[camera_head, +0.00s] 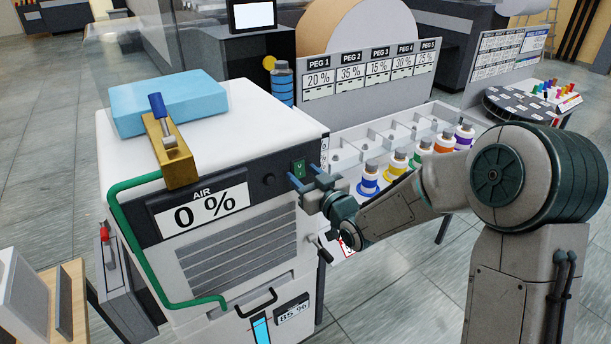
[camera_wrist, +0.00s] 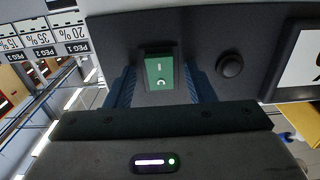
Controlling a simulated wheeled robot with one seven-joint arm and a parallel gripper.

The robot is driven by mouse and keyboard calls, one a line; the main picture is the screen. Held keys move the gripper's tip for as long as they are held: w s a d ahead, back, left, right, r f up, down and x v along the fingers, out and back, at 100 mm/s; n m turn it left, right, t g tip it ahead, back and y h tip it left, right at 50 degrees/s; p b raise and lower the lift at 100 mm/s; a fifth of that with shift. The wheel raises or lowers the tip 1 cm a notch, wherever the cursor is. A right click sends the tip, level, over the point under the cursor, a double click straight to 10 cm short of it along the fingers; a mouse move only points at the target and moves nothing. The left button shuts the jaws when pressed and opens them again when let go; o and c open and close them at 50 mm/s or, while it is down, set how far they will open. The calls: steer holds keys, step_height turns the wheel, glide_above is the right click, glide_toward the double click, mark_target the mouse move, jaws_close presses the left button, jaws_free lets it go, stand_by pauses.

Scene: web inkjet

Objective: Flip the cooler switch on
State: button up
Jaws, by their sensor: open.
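The cooler (camera_head: 245,135) is a white box with a dark front panel and a display reading "AIR 0 %". Its switch (camera_head: 298,168) is a small green rocker at the panel's right end. In the wrist view the switch (camera_wrist: 159,72) shows upside down, with its two marks visible. My gripper (camera_head: 304,176) is open, with its blue fingers pointing at the panel just in front of the switch. In the wrist view my gripper's fingers (camera_wrist: 160,88) lie on either side of the switch. I cannot tell whether they touch the panel.
A black knob (camera_wrist: 230,65) sits beside the switch. A green hose (camera_head: 128,235) and brass block (camera_head: 172,150) are at the cooler's left. A blue pad (camera_head: 185,98) lies on top.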

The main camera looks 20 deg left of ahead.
steer(key=c, duration=1)
steer(key=b, duration=0.3)
steer(key=shift+f+t, duration=0.3)
steer(key=shift+f, duration=0.1)
steer(key=shift+y+b, duration=0.3)
steer(key=shift+b, duration=0.5)
steer(key=t+y+b, duration=0.1)
steer(key=b, duration=0.6)
steer(key=shift+f, duration=0.2)
steer(key=shift+r+t+y+b, duration=0.15)
steer(key=shift+t+y+b, duration=0.25)
steer(key=shift+b, duration=0.8)
steer(key=shift+r, duration=0.1)
steer(key=o, duration=1)
